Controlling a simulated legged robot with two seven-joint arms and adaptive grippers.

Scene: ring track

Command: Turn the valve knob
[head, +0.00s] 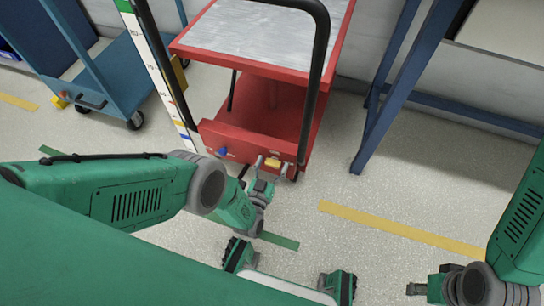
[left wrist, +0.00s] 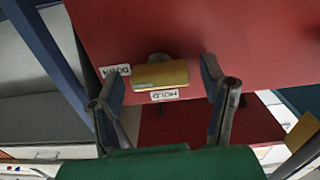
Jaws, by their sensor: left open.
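The knob is a yellow block-shaped handle (head: 272,162) on the front edge of the red cart's lower deck. In the left wrist view the yellow handle (left wrist: 160,75) lies flat across the red panel, with a round grey mount behind it. White labels (left wrist: 164,95) sit beside it. My left gripper (head: 270,172) is open just in front of the handle. Its two fingers stand on either side of the handle in the left wrist view, with gaps to both. Contact is not visible. My right gripper (head: 430,283) is at the lower right, away from the cart; its jaw opening is unclear.
A blue knob (head: 222,151) sits left of the yellow one on the red cart (head: 270,110). The cart's black push handle (head: 318,75) rises close by. A blue trolley (head: 120,75) stands left, a blue bench frame (head: 385,90) right. The floor between is clear.

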